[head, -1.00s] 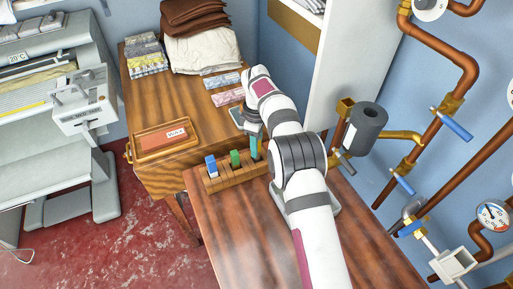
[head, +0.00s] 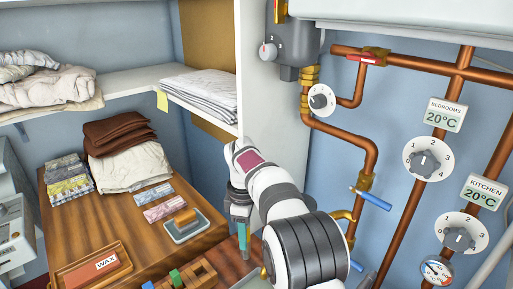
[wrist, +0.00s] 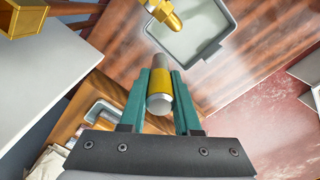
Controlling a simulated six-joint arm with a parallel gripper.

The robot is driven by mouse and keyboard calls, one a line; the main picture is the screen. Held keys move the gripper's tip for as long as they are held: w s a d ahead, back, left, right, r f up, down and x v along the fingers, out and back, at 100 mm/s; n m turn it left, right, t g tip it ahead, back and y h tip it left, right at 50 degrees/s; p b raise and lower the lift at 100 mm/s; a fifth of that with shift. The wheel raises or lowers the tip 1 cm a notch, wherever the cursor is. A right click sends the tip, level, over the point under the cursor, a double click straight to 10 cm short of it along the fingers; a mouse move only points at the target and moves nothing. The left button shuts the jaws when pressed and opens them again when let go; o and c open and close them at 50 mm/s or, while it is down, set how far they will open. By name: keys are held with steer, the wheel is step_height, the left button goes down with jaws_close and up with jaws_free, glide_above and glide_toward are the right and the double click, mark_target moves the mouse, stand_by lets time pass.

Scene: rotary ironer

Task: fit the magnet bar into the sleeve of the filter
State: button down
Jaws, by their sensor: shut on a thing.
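My gripper (wrist: 160,76) is shut on the magnet bar (wrist: 158,88), a short round bar with a grey far part, a yellow band and a pale near end. The bar lies between the teal fingers and points away from the wrist. In the head view my gripper (head: 242,236) hangs fingers down near the table's right side; the bar cannot be made out there. I cannot identify the filter's sleeve for sure. In the wrist view a brass spout (wrist: 164,13) shows ahead of the bar, apart from it, and a brass block (wrist: 24,17) sits at top left.
A grey tray (wrist: 186,45) lies beyond the bar. A wooden rack (head: 203,273) with blue and green pieces stands left of my gripper. A wax tray (head: 95,268), iron-like block (head: 186,224) and folded cloths (head: 130,163) are on the wooden table. Copper pipes (head: 368,150) run along the wall.

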steer(key=s+d+r+m, duration=0.5)
steer(key=s+d+m, duration=0.1)
steer(key=d+m, duration=0.2)
steer(key=s+d+r+m, duration=0.5)
steer(key=s+d+m, duration=0.2)
steer(key=d+m, duration=0.15)
steer(key=s+d+f, duration=0.2)
steer(key=s+f, duration=0.8)
steer(key=f, duration=0.3)
steer(key=shift+w+a+f, duration=0.55)
steer(key=shift+a+f, duration=1.2)
steer(key=shift+a, duration=0.05)
steer(key=shift+w+a+f, duration=0.5)
steer(key=shift+a+f, duration=1.3)
steer(key=shift+w+a+f, duration=0.55)
steer(key=shift+a+f, duration=1.2)
steer(key=shift+a, duration=0.05)
steer(key=c, duration=0.6)
jaws_free()
steer(key=shift+f, duration=0.1)
